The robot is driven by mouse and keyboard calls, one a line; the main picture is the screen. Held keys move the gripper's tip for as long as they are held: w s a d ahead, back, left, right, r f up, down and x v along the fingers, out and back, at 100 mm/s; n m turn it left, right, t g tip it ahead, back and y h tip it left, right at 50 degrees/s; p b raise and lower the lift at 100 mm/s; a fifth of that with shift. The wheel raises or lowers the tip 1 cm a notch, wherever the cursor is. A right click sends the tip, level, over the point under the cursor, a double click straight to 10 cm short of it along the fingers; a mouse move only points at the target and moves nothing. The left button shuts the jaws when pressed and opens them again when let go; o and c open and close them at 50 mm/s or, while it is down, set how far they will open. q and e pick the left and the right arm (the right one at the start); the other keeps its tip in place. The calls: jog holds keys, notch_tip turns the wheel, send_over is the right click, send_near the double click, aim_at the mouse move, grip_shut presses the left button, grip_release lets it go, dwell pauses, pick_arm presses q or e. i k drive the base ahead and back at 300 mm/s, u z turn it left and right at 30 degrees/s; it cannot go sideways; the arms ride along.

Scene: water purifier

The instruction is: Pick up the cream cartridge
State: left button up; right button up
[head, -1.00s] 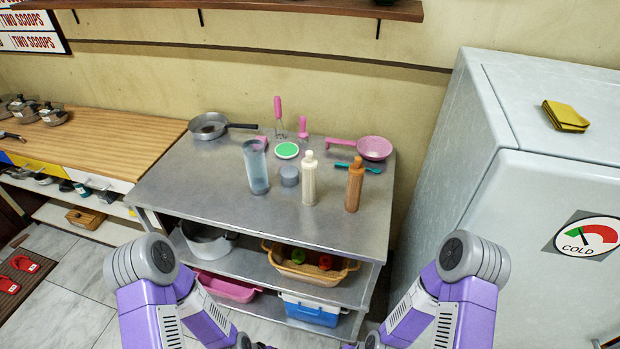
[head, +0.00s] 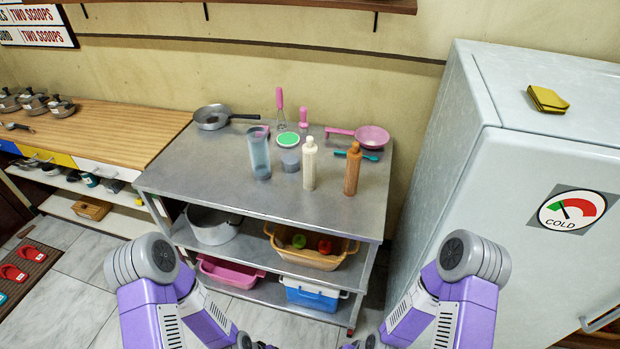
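The cream cartridge (head: 309,165) stands upright on the metal table (head: 220,180), near the middle of its top. A brown cartridge (head: 352,170) stands upright to its right. A clear bluish cylinder (head: 259,154) stands to its left, with a small grey cap-like piece (head: 290,160) between them. Both my purple arms show at the bottom of the head view, folded in front of the table. My grippers are out of view, so their state does not show.
A pan (head: 212,117), a green-topped round item (head: 288,140), a pink strainer (head: 371,138) and pink-handled utensils stand at the table's back. The front of the tabletop is clear. A fridge (head: 530,200) stands right, a wooden counter (head: 100,125) left. Lower shelves hold a tan basket (head: 310,259) and bins.

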aim_at(309, 149)
jog(key=k, duration=0.25)
jog(key=u, duration=1.4)
jog(key=i, duration=0.9)
jog(key=z, duration=1.4)
